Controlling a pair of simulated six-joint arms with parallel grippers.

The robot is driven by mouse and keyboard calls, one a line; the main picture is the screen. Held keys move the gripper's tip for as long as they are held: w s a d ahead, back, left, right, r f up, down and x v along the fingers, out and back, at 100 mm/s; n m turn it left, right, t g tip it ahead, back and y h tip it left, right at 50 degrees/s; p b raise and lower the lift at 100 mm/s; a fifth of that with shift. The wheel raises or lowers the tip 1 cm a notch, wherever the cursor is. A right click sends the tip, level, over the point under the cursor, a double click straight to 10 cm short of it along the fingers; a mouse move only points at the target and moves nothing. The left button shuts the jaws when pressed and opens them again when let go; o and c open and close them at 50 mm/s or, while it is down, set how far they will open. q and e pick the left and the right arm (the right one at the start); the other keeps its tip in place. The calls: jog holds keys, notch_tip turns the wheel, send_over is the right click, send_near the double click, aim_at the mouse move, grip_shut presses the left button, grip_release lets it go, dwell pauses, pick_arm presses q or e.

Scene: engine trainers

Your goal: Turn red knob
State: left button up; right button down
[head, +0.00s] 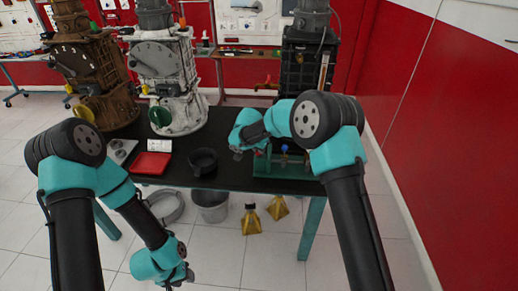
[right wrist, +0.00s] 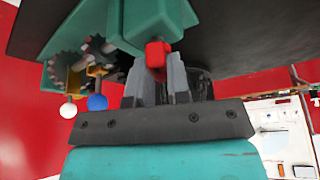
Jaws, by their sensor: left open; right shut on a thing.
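The red knob (right wrist: 155,55) shows in the right wrist view, on the end of a green fixture with gears (right wrist: 165,20). My right gripper (right wrist: 161,78) has its grey fingers on either side of the red knob and is shut on it. In the head view the green fixture (head: 262,168) stands at the right of the black table, and the red knob is hidden behind my right gripper (head: 238,150). My left gripper (head: 183,276) hangs low over the floor in front of the table, open and empty.
A blue knob (right wrist: 97,102) and a white knob (right wrist: 68,110) are beside the red one. A black bowl (head: 203,162) and a red tray (head: 152,163) lie on the table (head: 232,178). Engines stand behind. A bucket (head: 211,205) and yellow bottles (head: 251,220) are on the floor.

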jog(key=shift+m, duration=0.4)
jog(key=c, duration=1.1)
grip_release()
jog(key=v, duration=1.7)
jog(key=shift+w+a+r, duration=0.1)
jog(key=shift+a+r, duration=0.1)
